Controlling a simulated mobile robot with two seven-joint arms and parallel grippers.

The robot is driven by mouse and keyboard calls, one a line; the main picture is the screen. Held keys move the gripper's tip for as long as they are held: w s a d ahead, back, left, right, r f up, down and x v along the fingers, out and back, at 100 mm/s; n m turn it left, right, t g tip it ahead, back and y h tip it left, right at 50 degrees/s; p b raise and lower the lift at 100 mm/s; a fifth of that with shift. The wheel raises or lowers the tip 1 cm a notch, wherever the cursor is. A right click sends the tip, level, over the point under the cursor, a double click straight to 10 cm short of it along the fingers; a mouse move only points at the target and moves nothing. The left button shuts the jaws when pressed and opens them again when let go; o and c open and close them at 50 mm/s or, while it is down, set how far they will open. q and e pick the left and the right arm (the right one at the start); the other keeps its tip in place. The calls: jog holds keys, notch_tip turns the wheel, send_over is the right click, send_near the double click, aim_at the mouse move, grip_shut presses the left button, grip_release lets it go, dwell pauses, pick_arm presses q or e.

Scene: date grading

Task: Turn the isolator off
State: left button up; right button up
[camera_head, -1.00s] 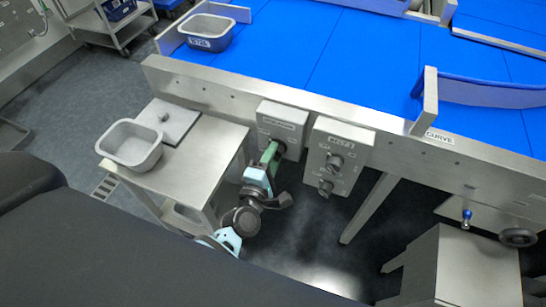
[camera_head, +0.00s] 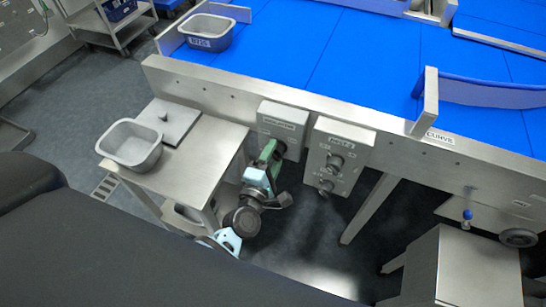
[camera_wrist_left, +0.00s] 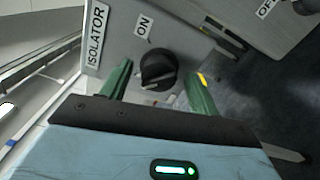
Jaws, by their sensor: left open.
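The isolator (camera_head: 283,124) is a grey metal box on the conveyor's side rail in the head view. In the left wrist view its face carries an ISOLATOR label (camera_wrist_left: 96,37), an ON label (camera_wrist_left: 144,25) and a black rotary knob (camera_wrist_left: 158,70). My left gripper (camera_head: 272,150) is at the front of the box, its green fingers open. In the left wrist view the left gripper (camera_wrist_left: 161,73) has one finger on each side of the knob, with gaps visible on both sides. The head view hides the knob behind the gripper. My right gripper is not in view.
A second control box (camera_head: 338,157) with two dark knobs is just right of the isolator. A steel side table (camera_head: 205,160) with a grey tub (camera_head: 130,145) stands to the left. The blue conveyor belt (camera_head: 330,50) runs behind. A handwheel (camera_head: 519,238) is at the far right.

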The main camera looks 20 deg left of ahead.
pick_arm(q)
jog(key=s, duration=0.8)
jog(key=shift+a, duration=0.15)
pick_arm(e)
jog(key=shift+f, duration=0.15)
pick_arm(q)
jog(key=s+a+f+m+g+p, duration=0.1)
jog(key=s+m+g+p, duration=0.1)
jog(key=s+m, duration=0.5)
jog(key=s+a+f+m+g+h+p, duration=0.1)
jog(key=s+a+f+m+g+p, duration=0.1)
jog(key=s+m, duration=0.5)
jog(key=s+a+f+m+g+p, duration=0.1)
jog(key=s+m+g+p, duration=0.3)
jog(key=s+m, duration=0.4)
jog(key=s+f+g, duration=0.1)
jog(key=s, duration=0.4)
jog(key=shift+a, duration=0.25)
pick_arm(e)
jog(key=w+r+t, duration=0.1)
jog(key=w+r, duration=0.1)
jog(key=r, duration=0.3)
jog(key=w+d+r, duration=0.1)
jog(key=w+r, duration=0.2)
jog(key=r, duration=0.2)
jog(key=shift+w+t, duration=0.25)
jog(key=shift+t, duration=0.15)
